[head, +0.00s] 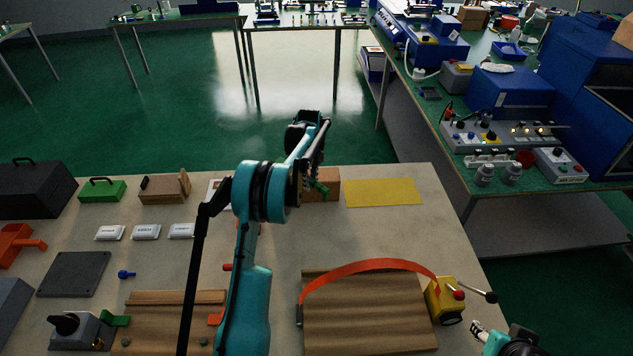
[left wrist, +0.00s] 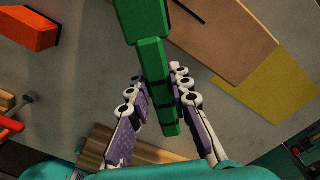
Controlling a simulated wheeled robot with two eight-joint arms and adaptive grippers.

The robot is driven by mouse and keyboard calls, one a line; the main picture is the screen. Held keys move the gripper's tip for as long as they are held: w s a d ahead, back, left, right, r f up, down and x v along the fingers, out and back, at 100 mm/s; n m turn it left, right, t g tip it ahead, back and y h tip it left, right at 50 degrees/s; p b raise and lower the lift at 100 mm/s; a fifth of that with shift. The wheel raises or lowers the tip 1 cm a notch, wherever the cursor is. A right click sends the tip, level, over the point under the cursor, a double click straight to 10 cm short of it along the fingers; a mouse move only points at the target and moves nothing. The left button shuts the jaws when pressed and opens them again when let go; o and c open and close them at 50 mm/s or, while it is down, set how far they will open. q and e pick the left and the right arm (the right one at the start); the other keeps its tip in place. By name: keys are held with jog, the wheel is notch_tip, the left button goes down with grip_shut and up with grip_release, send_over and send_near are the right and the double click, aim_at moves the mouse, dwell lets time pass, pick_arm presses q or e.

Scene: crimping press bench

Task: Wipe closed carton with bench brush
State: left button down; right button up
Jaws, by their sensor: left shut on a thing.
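The bench brush is green; its block and handle fill the middle of the left wrist view (left wrist: 155,70), and a small part shows in the head view (head: 321,188). My left gripper (left wrist: 160,108) is shut on its handle; in the head view the gripper (head: 316,172) hangs over the far part of the bench. The closed brown carton (head: 331,188) is beside and partly behind the gripper. In the left wrist view the carton (left wrist: 230,45) lies partly behind the brush; I cannot tell whether they touch. My right gripper (head: 480,332) is at the lower right, partly cut off.
A yellow sheet (head: 383,192) lies right of the carton. A brown ridged board (head: 365,320) with an orange strap (head: 370,265) and a yellow block (head: 442,300) sits nearer. White packs (head: 146,232) and a green case (head: 102,190) are left.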

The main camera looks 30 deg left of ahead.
pick_arm(q)
jog(key=s+a, duration=0.1)
jog(key=a, duration=0.2)
jog(key=s+a, duration=0.1)
jog(key=shift+s+a+r, duration=0.1)
jog(key=shift+s+a, duration=0.05)
jog(key=shift+s, duration=0.15)
jog(key=shift+r, duration=0.1)
dwell(0.4)
notch_tip(320, 180, up, 5)
jog(key=p, duration=0.3)
dwell(0.5)
